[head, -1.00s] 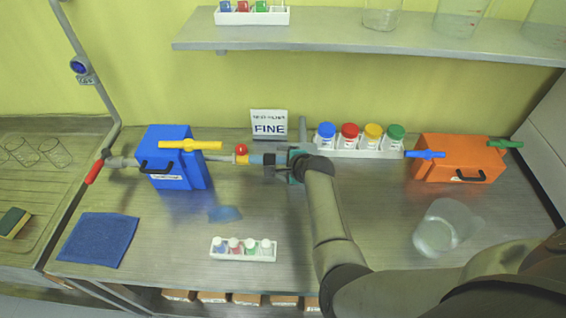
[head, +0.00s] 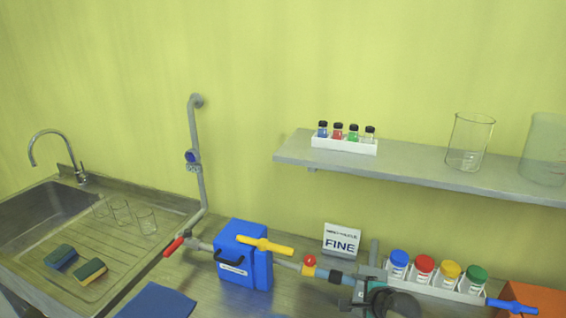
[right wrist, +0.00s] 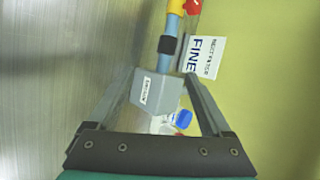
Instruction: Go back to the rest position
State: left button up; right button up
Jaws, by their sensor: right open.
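My right gripper (head: 362,290) is at the bottom of the head view, at the right end of the pipe fitting. In the right wrist view, the open fingers of the right gripper (right wrist: 165,88) stand apart on either side of a grey labelled block (right wrist: 156,92). The block is on a pipe with a black band (right wrist: 167,44) and blue and yellow parts. I cannot tell whether a finger touches the block. My left gripper is not in view.
A blue box (head: 232,277) with a yellow handle stands on the pipe line. A FINE sign (head: 341,240) and a rack of colour-capped jars (head: 463,293) are close to the gripper. A shelf (head: 420,174) with glassware is above. A sink (head: 35,212) is at the left.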

jog(key=s+a+r+n+g, duration=0.2)
jog(key=s+n, duration=0.5)
jog(key=s, duration=0.4)
jog(key=s+a+r+n+g, duration=0.1)
jog(key=s+a+n+g, duration=0.1)
jog(key=s+n, duration=0.65)
jog(key=s+a+r+n+g, duration=0.2)
jog(key=s+n, duration=0.4)
jog(key=s, duration=0.7)
notch_tip(320, 180, down, 37)
jog(key=s+g+b, duration=0.1)
jog(key=s+b, duration=0.2)
jog(key=b, duration=1)
pick_arm(q)
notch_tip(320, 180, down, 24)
jog(key=b, duration=1.1)
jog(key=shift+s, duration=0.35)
pick_arm(e)
jog(key=s+d+f, duration=0.1)
jog(key=s+f, duration=0.6)
jog(key=f, duration=0.4)
jog(key=s+d+f+g+h, duration=0.1)
jog(key=s+f, duration=0.6)
jog(key=f, duration=0.4)
jog(key=shift+s+d+f, duration=0.15)
jog(key=shift+f, duration=0.15)
